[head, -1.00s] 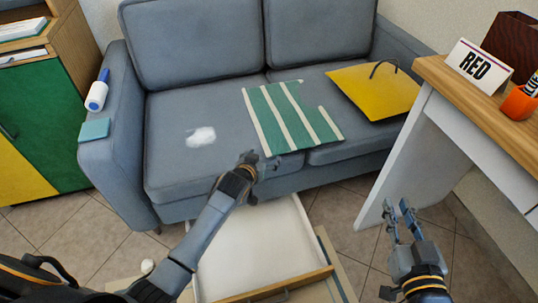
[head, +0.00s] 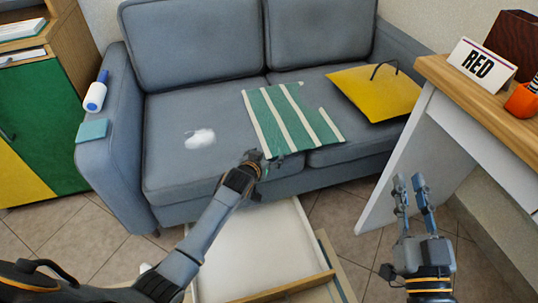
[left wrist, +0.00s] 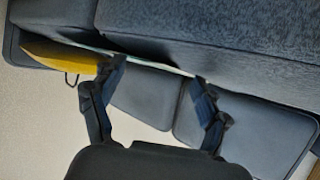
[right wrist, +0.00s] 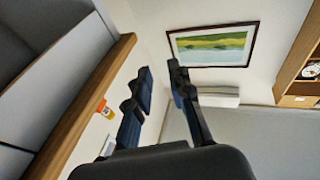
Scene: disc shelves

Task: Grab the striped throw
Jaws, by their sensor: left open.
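The striped throw (head: 290,117), green with cream stripes, lies flat on the grey sofa seat, its near edge at the front of the cushions. My left gripper (head: 266,160) is at the throw's near left corner, by the sofa's front edge; its fingertips are hard to make out in the head view. In the left wrist view my left gripper (left wrist: 160,80) is open, with a thin pale edge of the throw (left wrist: 150,61) crossing between the fingers. Whether they touch it I cannot tell. My right gripper (head: 412,182) is open and empty, beside the desk.
A yellow bag (head: 372,92) with a dark handle lies right of the throw. A white patch (head: 200,138) is on the left seat. An open white drawer (head: 262,250) is below my left arm.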

